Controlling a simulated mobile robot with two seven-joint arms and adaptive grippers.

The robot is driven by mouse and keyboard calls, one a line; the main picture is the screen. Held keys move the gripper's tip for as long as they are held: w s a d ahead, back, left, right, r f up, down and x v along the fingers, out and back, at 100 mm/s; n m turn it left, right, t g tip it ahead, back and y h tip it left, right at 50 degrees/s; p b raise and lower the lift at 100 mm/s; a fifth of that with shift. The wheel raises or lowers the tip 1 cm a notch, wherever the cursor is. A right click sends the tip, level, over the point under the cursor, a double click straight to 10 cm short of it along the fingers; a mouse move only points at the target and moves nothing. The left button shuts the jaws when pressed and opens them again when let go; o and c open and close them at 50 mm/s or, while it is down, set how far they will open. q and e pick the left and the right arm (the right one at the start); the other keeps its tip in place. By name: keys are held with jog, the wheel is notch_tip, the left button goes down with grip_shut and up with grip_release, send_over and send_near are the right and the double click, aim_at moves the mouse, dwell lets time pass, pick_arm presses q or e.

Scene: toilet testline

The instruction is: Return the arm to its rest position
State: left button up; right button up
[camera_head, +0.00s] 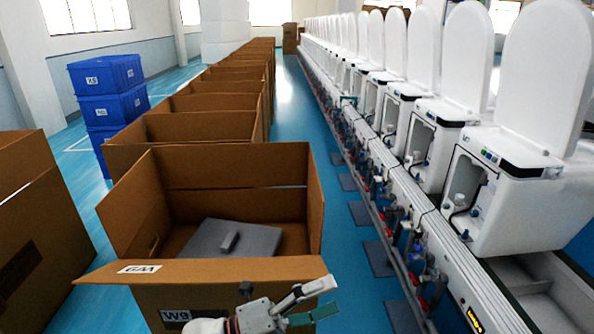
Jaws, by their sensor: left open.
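My left gripper (310,301) is at the bottom centre, low in front of the near cardboard box, with its fingers pointing right. Its two fingers are apart, one pale and one with a green pad, and nothing is between them. Part of my left arm shows at the bottom edge. My right gripper is not in view.
An open cardboard box (222,297) marked W9 stands just behind the gripper, with a grey flat piece (218,240) inside. More boxes run back in a row. White toilets (525,190) line the conveyor (450,240) at right. Blue crates (108,75) are stacked at left.

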pick_arm(q)
jog(key=w+a+f+n+t+y, duration=0.2)
jog(key=a+f+n+t+y, duration=1.1)
jog(key=n, duration=1)
jog(key=s+a+f+n+g+y, duration=0.2)
jog(key=s+a+f, duration=0.4)
jog(key=f, duration=0.3)
jog(key=s+a+f+n+g+y, duration=0.2)
jog(key=s+a+f+n+g, duration=0.3)
jog(key=f, duration=0.4)
jog(key=s+a+n, duration=0.1)
jog(key=a+n, duration=0.1)
jog(key=shift+s+a+g, duration=0.3)
jog(key=shift+s, duration=0.1)
